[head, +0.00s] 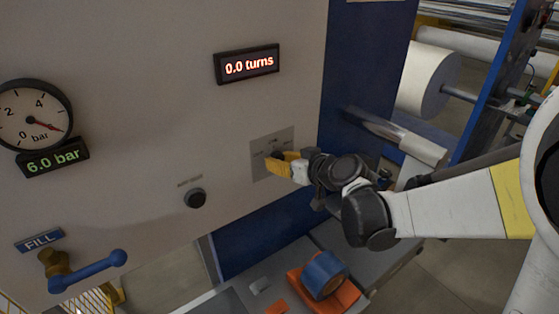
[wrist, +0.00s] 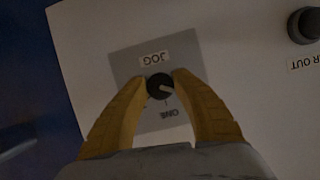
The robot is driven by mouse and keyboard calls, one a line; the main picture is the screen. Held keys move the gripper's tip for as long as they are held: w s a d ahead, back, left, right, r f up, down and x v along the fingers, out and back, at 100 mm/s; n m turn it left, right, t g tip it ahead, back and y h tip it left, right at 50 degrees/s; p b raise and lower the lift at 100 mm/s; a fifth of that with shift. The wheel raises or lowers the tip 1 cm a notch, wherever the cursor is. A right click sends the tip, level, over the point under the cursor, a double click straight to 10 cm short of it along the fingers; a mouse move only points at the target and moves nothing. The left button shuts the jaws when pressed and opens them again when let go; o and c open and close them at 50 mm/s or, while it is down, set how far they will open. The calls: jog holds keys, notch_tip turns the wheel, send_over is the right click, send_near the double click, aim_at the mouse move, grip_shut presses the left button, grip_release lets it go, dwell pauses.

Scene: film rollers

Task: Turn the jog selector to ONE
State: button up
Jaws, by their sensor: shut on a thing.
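The jog selector (wrist: 160,86) is a small round black knob with a pale pointer mark. It sits on a grey plate (wrist: 128,66) that also shows on the cabinet front in the head view (head: 284,138). The wrist view shows the plate upside down, with the JOG label (wrist: 154,58) above the knob and the ONE label (wrist: 176,113) below it. The pale mark points right and slightly down, not straight at ONE. My gripper (head: 272,161) has its yellow fingers closed on both sides of the knob. In the head view the fingers hide the knob.
A black knob (head: 195,198) is left of the plate. A red-lit display (head: 247,65) reads 0.0 turns. A pressure gauge (head: 34,115) and a blue-handled valve (head: 88,272) are at far left. A blue roll (head: 324,274) lies in an orange holder below my arm.

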jog(key=shift+m, duration=0.3)
jog(key=m+g+y+b, duration=0.1)
jog(key=m+y+b, duration=0.1)
jog(key=m+b, duration=0.1)
jog(key=shift+f+m+y, duration=0.15)
jog(key=shift+m+y, duration=0.25)
jog(key=shift+m+g+y+b, duration=0.3)
jog(key=shift+m+y+b, duration=0.8)
jog(key=shift+m+b, duration=0.7)
jog(key=shift+m, duration=0.3)
jog(key=o, duration=1.2)
jog(key=shift+a, duration=0.1)
